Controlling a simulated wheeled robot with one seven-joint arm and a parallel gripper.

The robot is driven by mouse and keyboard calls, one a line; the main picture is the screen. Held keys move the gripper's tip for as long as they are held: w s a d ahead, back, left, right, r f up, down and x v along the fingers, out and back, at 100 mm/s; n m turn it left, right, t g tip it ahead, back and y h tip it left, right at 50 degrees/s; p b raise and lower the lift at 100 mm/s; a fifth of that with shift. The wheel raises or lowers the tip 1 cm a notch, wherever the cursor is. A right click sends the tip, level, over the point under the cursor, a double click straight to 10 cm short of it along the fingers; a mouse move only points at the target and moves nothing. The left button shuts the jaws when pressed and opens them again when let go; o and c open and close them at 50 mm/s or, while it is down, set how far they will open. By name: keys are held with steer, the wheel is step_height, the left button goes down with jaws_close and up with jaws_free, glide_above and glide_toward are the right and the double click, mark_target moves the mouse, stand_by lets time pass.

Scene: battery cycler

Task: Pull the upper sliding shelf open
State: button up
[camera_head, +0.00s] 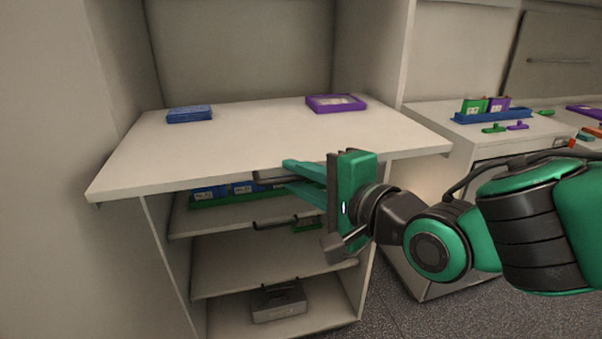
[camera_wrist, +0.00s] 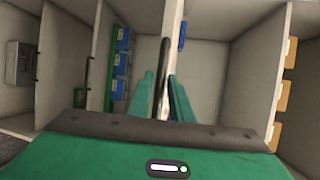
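A black bar handle (camera_head: 266,177) sits under the front edge of a broad white upper board (camera_head: 250,155), which juts forward from the cabinet. My gripper (camera_head: 288,174) reaches in from the right, with one green finger above the handle and one below. In the wrist view the handle (camera_wrist: 162,75) lies between the fingertips of my gripper (camera_wrist: 161,82). Both tips are very near it, but contact cannot be made out. Part of the handle and board edge is hidden behind my gripper. A lower shelf (camera_head: 205,218) has its own black handle (camera_head: 275,225).
A blue tray (camera_head: 190,114) and a purple tray (camera_head: 336,102) rest on the upper board. Blue units in a green rack (camera_head: 207,198) stand on the lower shelf. A grey device (camera_head: 278,303) stands at the bottom. A counter with a blue holder (camera_head: 490,117) is on the right.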

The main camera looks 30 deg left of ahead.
steer(key=shift+o, duration=0.8)
steer(key=shift+w+d+f, duration=0.15)
steer(key=shift+w+f, duration=0.15)
steer(key=shift+f, duration=0.1)
steer(key=shift+s+r, duration=0.15)
steer(key=shift+s+r, duration=0.1)
steer(key=shift+r, duration=0.05)
steer(key=v, duration=1)
steer(key=shift+d, duration=0.3)
